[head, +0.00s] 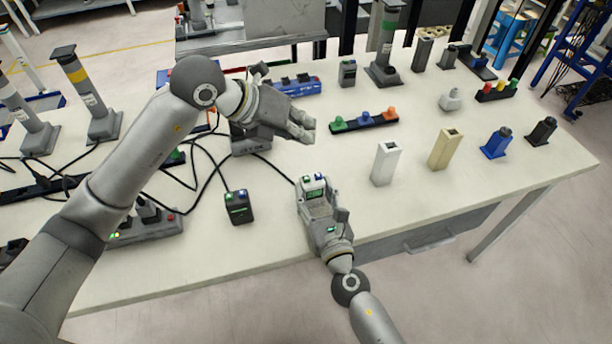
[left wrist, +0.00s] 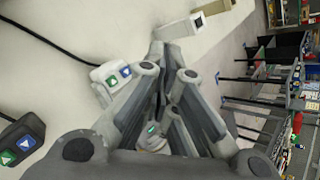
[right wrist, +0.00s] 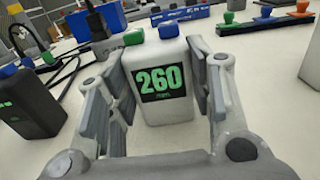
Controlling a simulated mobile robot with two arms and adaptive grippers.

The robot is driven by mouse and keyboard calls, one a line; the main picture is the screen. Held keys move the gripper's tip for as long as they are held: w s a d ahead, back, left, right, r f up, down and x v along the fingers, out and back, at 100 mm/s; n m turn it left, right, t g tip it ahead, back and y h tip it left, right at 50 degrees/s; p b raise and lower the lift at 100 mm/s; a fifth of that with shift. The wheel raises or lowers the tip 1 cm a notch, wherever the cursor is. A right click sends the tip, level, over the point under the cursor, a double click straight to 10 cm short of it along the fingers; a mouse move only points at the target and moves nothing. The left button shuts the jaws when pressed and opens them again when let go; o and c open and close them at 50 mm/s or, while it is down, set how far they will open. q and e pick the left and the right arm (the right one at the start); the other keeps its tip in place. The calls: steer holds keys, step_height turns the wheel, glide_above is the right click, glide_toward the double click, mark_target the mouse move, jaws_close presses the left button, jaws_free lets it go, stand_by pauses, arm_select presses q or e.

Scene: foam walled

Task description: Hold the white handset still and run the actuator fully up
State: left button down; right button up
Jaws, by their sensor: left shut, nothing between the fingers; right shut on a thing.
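The white handset (head: 313,184) stands upright near the table's front edge, with a green and a blue button on top. Its display reads 260 in the right wrist view (right wrist: 160,85). My right gripper (head: 324,200) is shut on its sides. In the left wrist view, the handset (left wrist: 110,76) shows arrows on its buttons. My left gripper (head: 306,130) is shut and empty, above and behind the handset, apart from it. Grey columns that look like actuators stand on the table, one with a yellow band (head: 80,82), one with a green band (head: 388,35). I cannot tell which one the handset drives.
A black handset (head: 238,207) with similar buttons stands left of the white one. Black cables (head: 207,165) cross the table on the left. A white block (head: 384,163) and a cream block (head: 445,149) stand to the right. A strip with coloured knobs (head: 365,122) lies behind.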

mark_target(304, 178)
arm_select(q)
steer(key=shift+f, duration=4.45)
steer(key=shift+f, duration=0.1)
steer(key=shift+f, duration=0.3)
steer(key=shift+f, duration=0.55)
steer(key=shift+r, duration=0.1)
stand_by(1.8)
steer(key=shift+r, duration=0.9)
